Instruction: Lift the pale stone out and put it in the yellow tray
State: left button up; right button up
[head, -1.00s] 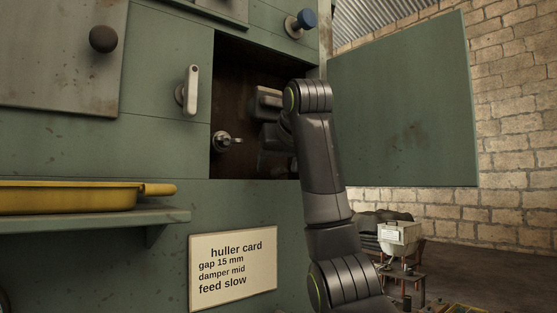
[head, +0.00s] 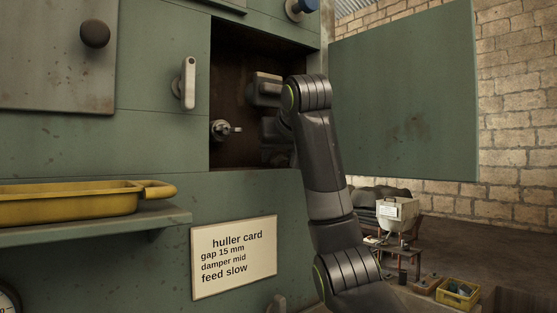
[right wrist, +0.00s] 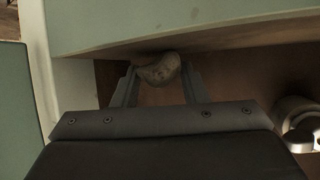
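The pale stone (right wrist: 158,68) shows in the right wrist view, between the two fingertips of my right gripper (right wrist: 158,76). The fingertips are close to its sides; whether both press on it is not clear. In the head view my right arm reaches into the dark open compartment of the green machine, and the stone cannot be made out there. The yellow tray (head: 70,205) sits on a green shelf at the left of the head view. My left gripper is not in view.
The opening's edge (right wrist: 180,38) runs close by the stone. A metal fitting (head: 221,130) stands at the compartment's lower left. An open green door panel (head: 405,95) is at the right. A handle (head: 188,84) and a dark knob (head: 95,34) stick out at the left.

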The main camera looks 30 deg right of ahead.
jog(key=shift+c, duration=1.2)
jog(key=shift+s+r+b, duration=0.1)
jog(key=shift+r+b, duration=0.1)
jog(key=shift+b, duration=0.35)
jog(key=shift+s+r, duration=0.1)
jog(key=shift+r, duration=0.2)
notch_tip(320, 180, up, 6)
jog(key=shift+r+b, duration=0.15)
jog(key=shift+b, duration=0.45)
jog(key=s+d+b, duration=0.1)
jog(key=s+b, duration=1.4)
jog(key=s, duration=0.4)
jog(key=shift+s+d, duration=0.25)
jog(key=shift+s, duration=0.05)
